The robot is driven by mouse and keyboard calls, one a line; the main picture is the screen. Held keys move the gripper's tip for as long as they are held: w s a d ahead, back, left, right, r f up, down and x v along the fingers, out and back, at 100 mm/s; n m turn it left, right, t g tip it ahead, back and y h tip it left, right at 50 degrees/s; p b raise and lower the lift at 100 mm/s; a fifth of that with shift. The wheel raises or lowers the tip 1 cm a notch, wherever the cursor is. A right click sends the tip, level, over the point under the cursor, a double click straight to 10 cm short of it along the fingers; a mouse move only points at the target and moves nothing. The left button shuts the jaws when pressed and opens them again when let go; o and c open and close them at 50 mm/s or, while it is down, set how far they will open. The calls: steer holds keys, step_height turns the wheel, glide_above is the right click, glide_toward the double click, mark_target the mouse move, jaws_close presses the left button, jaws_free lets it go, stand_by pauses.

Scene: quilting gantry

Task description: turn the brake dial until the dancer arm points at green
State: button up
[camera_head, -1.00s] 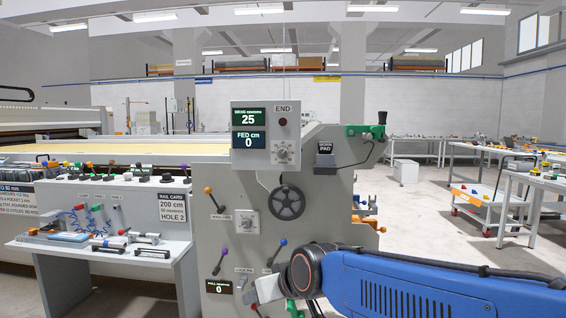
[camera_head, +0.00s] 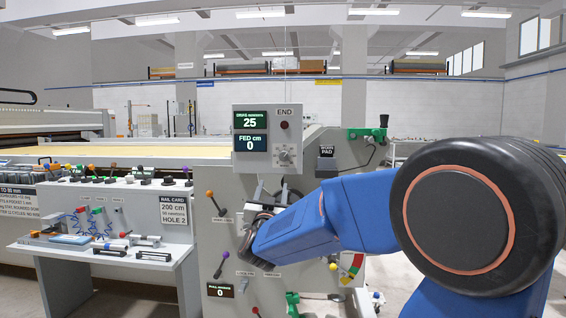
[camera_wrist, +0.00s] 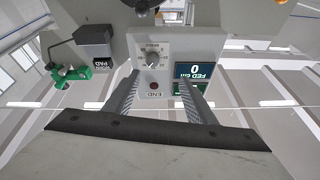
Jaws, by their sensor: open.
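A dial (camera_head: 285,155) with a pale scale is on the grey box below the END lamp; it also shows upside down in the wrist view (camera_wrist: 152,58). A second dial on the machine front is now hidden behind my wrist. In the head view my wrist is below the box. A coloured sector (camera_head: 351,266) with yellow, red and green shows right of my wrist; the dancer arm's pointer cannot be made out.
Screens (camera_head: 250,131) on the box read 25 and FED cm 0. A black handwheel is mostly covered by my gripper. Levers with coloured knobs (camera_head: 210,194) stick out nearby. A bench (camera_head: 105,225) with tools stands left. A green clamp (camera_head: 366,133) sits at the upper right.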

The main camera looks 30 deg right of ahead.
steer(key=d+h, duration=0.1)
glide_toward(284, 158)
steer(key=shift+m+g, duration=0.3)
steer(key=shift+m, duration=0.1)
steer(key=x, duration=0.8)
steer(key=shift+w+r, duration=0.2)
steer(key=shift+c, duration=0.3)
steer(key=shift+h, duration=0.4)
steer(key=c, duration=1)
